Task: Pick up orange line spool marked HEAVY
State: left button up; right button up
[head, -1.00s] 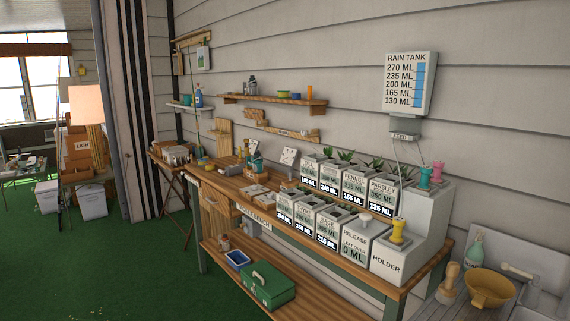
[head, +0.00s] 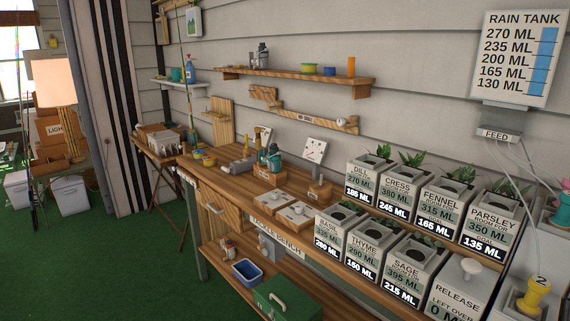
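No spool with a readable HEAVY marking shows in the head view. A small upright orange cylinder (head: 351,67) stands near the right end of the wall shelf (head: 290,76); I cannot tell whether it is a spool, and no marking on it is readable. Left of it on the same shelf are a low blue-and-yellow round item (head: 329,70) and a low green-and-yellow one (head: 308,69). The wooden bench (head: 222,178) stands below, with a partly hidden sign ending in BENCH. Neither of my grippers is in view.
Labelled planters, such as DILL (head: 361,185), and a RELEASE box (head: 458,300) crowd the bench's right side. A blue bin (head: 246,272) and green toolbox (head: 287,300) sit on its lower shelf. Green floor (head: 130,270) is open in front at left.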

aim_at(209, 162)
jog(key=i+j, duration=1.75)
jog(key=j, duration=0.25)
jog(key=i+j, duration=0.5)
